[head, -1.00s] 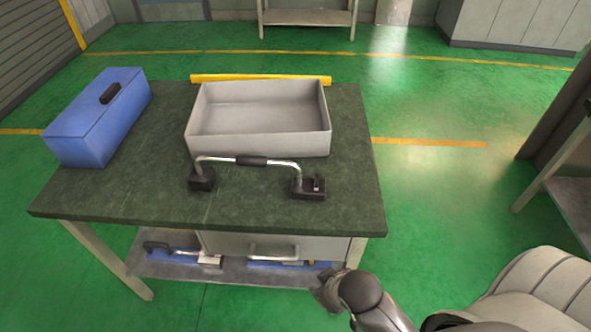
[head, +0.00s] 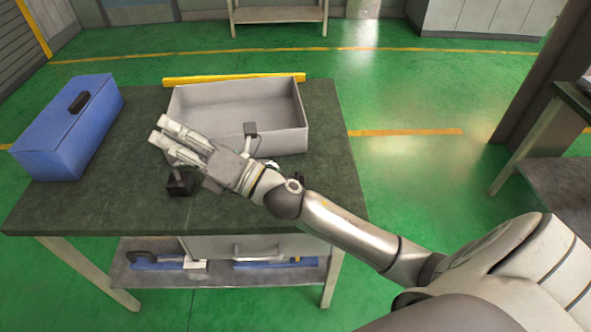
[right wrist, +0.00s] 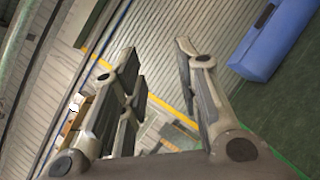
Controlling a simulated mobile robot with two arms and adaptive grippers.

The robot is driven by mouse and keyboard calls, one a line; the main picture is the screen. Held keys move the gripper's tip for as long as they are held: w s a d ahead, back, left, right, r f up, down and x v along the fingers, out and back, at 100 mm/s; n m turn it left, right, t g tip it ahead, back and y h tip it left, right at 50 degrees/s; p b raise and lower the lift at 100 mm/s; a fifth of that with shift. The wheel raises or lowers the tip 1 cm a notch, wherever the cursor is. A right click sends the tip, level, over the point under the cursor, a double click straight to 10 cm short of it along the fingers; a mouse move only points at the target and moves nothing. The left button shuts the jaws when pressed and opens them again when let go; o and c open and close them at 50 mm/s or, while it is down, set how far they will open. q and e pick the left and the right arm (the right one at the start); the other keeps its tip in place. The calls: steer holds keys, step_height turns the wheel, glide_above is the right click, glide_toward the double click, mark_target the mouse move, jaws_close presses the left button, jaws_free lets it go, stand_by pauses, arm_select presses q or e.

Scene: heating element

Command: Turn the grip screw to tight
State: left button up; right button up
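A chrome bar handle with a dark grip was in full view at the table's front; my right arm now covers most of it. Its left black end block (head: 180,184) shows below my right gripper. Its right block, with a small upright piece that may be the grip screw, is almost wholly hidden behind my arm. My left gripper is not in view.
A grey open tray (head: 285,138) stands on the dark green table (head: 60,215). A blue box (head: 65,130) is at the table's left; it also shows in the right wrist view (right wrist: 272,42). A yellow bar (head: 235,77) lies behind the tray. A lower shelf (head: 215,275) holds tools.

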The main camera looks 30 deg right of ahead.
steer(key=s+a+n+g+y, duration=0.2)
steer(key=a+n+g+y, duration=0.4)
steer(key=n, duration=0.6)
steer(key=n+g+h, duration=1.2)
steer(key=n+h, duration=0.7)
steer(key=n, duration=0.1)
glide_above(296, 174)
step_height(296, 174, down, 12)
step_height(296, 174, down, 11)
steer(key=shift+r+p, duration=0.15)
steer(key=shift+p, duration=0.85)
jaws_close()
